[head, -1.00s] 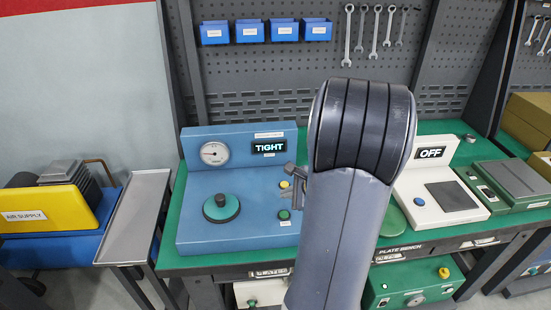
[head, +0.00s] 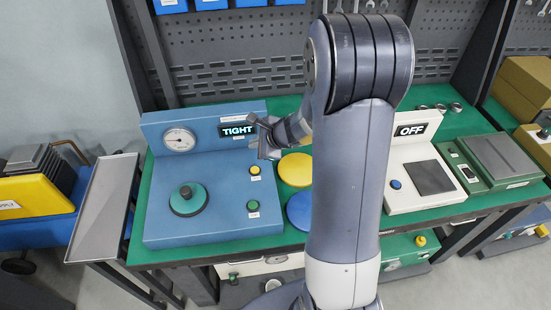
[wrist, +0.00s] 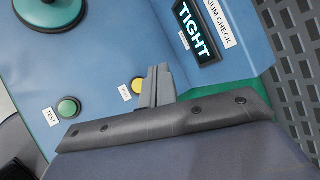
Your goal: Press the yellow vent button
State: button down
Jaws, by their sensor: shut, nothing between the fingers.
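The yellow vent button (head: 255,170) sits on the flat top of the blue tester (head: 225,205), behind the green test button (head: 253,206). The tester's display (head: 237,130) reads TIGHT. My gripper (head: 262,143) is above the tester's back right part, in front of the display and behind the yellow button in the head view. In the wrist view the shut fingers (wrist: 158,84) are empty and stand just beside the yellow button (wrist: 138,86), overlapping its edge. Whether they touch it I cannot tell. The green button (wrist: 68,107) is clear of the fingers.
A teal round knob (head: 188,198) and a gauge (head: 179,139) are on the tester's left. A yellow disc (head: 295,169) and a blue disc (head: 300,210) lie to its right, partly behind my arm. A white device reading OFF (head: 410,130) stands further right.

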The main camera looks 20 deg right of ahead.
jog(key=shift+w, duration=0.1)
dwell(0.4)
jog(key=b, duration=0.6)
send_over(258, 171)
notch_tip(258, 171, down, 8)
jog(key=shift+r, duration=0.2)
jog(key=shift+f+b, duration=0.6)
jog(key=shift+b, duration=0.25)
jog(key=shift+f, duration=0.1)
dwell(0.8)
jog(key=shift+f+b, duration=0.3)
jog(key=shift+b, duration=0.3)
jog(key=shift+f+b, duration=0.4)
jog(key=shift+b, duration=0.05)
dwell(0.4)
jog(key=shift+r, duration=0.1)
jog(key=shift+r+p, duration=0.6)
jog(key=shift+r, duration=0.15)
